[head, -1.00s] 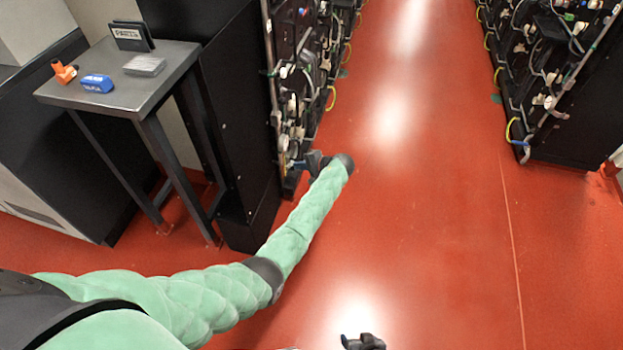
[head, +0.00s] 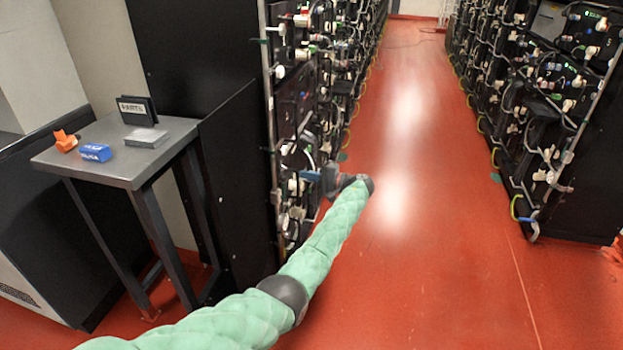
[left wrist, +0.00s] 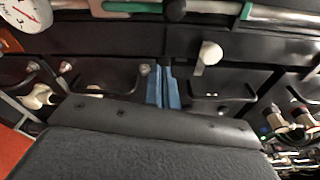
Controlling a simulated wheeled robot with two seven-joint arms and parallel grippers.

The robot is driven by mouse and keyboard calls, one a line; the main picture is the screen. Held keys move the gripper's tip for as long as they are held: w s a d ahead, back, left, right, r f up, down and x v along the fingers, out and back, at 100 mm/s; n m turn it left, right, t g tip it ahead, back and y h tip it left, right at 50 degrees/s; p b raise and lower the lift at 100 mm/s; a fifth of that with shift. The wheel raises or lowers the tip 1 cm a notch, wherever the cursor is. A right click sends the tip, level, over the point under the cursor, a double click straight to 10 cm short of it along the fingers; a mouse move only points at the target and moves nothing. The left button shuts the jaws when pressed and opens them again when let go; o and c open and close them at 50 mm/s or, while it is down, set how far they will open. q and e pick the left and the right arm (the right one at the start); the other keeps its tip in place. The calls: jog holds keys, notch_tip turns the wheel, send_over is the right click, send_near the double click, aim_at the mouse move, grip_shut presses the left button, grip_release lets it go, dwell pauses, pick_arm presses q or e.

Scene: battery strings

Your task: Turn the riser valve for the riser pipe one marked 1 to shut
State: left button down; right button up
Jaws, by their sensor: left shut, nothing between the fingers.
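A grey riser pipe (head: 271,120) runs up the front edge of the left rack, with small green parts on it. In the left wrist view a metal pipe (left wrist: 210,10) crosses the top, with a green band (left wrist: 132,7) and a green piece (left wrist: 246,11). A black round knob (left wrist: 176,9) sits on that pipe. I cannot read a mark 1 or tell which part is the riser valve. My left gripper (head: 312,177) is beside the rack front; its blue fingers (left wrist: 164,90) are shut and empty, pointing towards the rack below the pipe. My right gripper is out of view.
The red aisle (head: 430,240) is clear up to the right rack.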

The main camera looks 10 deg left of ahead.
aim_at(283, 187)
pick_arm(q)
jog(key=s+a+p, duration=0.1)
jog(key=s+a, duration=0.1)
jog(key=a, duration=0.3)
jog(key=shift+s+a+r+p, duration=0.25)
jog(key=shift+s+a+p, duration=0.05)
jog(key=shift+s, duration=0.1)
dwell(0.5)
